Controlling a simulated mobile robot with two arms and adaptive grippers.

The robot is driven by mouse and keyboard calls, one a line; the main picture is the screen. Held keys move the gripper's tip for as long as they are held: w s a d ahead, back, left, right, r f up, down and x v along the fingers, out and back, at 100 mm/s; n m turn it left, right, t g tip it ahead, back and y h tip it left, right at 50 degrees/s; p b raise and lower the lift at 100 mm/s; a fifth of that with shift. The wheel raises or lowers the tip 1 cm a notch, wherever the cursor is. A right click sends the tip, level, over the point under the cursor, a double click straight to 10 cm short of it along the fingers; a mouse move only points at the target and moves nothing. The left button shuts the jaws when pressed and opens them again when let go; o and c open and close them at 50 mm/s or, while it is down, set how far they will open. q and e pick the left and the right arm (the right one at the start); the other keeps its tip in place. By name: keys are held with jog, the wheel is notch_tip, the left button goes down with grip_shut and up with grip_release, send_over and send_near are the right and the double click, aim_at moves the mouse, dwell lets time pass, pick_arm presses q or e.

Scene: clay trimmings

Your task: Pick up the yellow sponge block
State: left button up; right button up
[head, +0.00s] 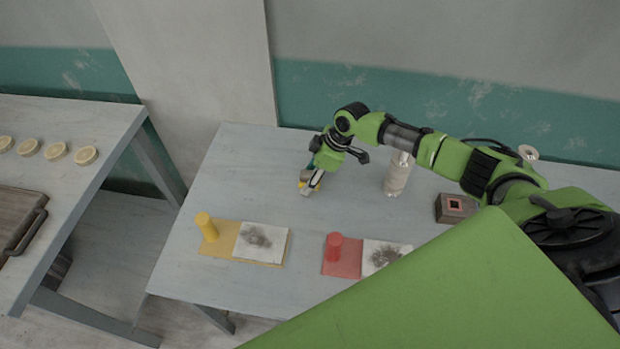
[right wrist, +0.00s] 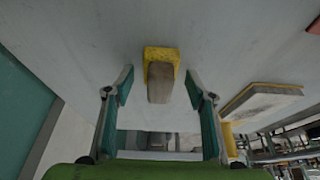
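The yellow sponge block (right wrist: 162,54) has a grey-brown part (right wrist: 160,85) and lies on the grey table, centred between my right fingertips in the right wrist view. My right gripper (right wrist: 158,87) is open, one finger on each side of the block, with a visible gap on both sides. In the head view my right gripper (head: 314,180) points down at the table, and a bit of the yellow sponge block (head: 302,184) shows beside its fingers. Most of the block is hidden there. My left gripper is not in view.
A yellow board (head: 219,238) with a yellow cylinder (head: 206,227) and a stained white pad (head: 262,241) lies nearer. A red board (head: 334,269) has a red cylinder (head: 334,246). A pale bottle (head: 397,174) and a dark square box (head: 455,208) stand right of the gripper.

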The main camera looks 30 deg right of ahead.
jog(key=c, duration=1.1)
jog(key=shift+o, duration=0.2)
jog(key=shift+r, duration=0.2)
jog(key=shift+r, duration=0.2)
notch_tip(320, 180, up, 2)
jog(key=shift+w+b, duration=0.1)
jog(key=shift+b, duration=0.8)
jog(key=s+a+r+b, duration=0.2)
jog(key=s+a+r, duration=0.3)
jog(key=s+r, duration=0.5)
jog(key=s, duration=0.2)
jog(key=shift+s+a+r+b, duration=0.15)
jog(key=shift+s+a+b, duration=0.15)
jog(key=shift+s+a, duration=0.1)
